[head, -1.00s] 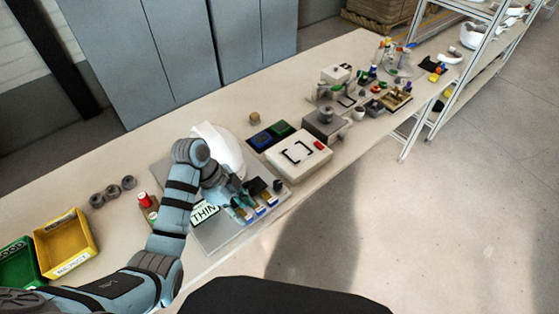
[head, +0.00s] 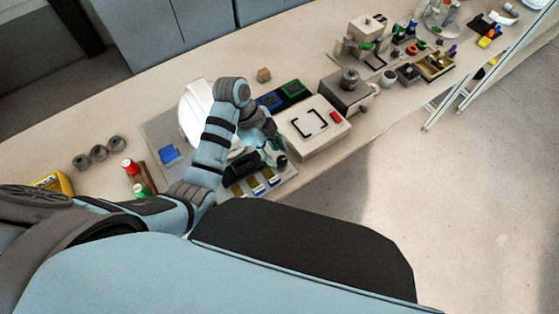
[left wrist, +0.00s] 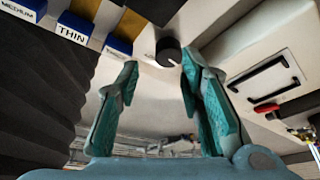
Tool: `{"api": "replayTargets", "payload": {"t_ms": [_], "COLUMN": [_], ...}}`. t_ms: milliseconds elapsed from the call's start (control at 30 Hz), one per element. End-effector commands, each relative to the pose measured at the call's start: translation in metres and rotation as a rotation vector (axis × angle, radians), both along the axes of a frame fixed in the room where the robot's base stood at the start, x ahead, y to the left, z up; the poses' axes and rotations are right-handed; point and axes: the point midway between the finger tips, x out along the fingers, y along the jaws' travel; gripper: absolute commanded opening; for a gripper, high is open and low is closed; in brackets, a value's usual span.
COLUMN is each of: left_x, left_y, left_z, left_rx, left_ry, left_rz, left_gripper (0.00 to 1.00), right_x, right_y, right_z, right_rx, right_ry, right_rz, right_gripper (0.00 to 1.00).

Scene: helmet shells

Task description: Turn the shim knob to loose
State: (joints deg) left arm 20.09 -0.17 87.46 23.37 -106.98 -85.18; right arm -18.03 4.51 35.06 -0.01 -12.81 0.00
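The shim knob (left wrist: 168,52) is a dark round knob with a pale mark, on a light panel in the left wrist view. In the head view the knob (head: 281,160) is a small dark shape at the right end of the fixture, beside my gripper. My left gripper (left wrist: 160,64) is open, its teal fingers spread, with the knob just beyond and between the fingertips. I see no clear contact. It also shows in the head view (head: 272,147), partly hidden by my arm. Blue-fronted blocks marked THIN (left wrist: 74,34) and MEDIUM (left wrist: 22,8) sit left of the knob. My right gripper is out of view.
A white helmet shell (head: 194,112) stands behind my left arm. A pale box with a black frame mark (head: 296,138) and red button lies right of the fixture. Red-capped (head: 128,166) and green-capped bottles stand left. Bare tabletop lies along the front right edge.

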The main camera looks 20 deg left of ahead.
Motion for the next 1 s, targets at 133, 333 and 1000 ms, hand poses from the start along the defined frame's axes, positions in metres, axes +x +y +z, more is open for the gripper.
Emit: {"api": "replayTargets", "payload": {"t_ms": [133,333,1000], "left_x": [0.000,0.001,-0.001], "left_y": [-0.012,-0.017,-0.016], "left_z": [-0.026,-0.035,-0.029], "left_rx": [-0.001,0.000,0.000], "left_ry": [0.004,0.002,0.006], "left_rz": [-0.002,-0.003,0.066], "left_gripper": [0.35,0.35,0.00], "right_x": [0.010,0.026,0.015], "right_y": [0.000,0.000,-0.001], "right_z": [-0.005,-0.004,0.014], "right_rx": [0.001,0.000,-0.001], "right_ry": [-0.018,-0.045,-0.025], "right_rz": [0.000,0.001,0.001], "right_gripper": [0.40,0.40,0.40]}}
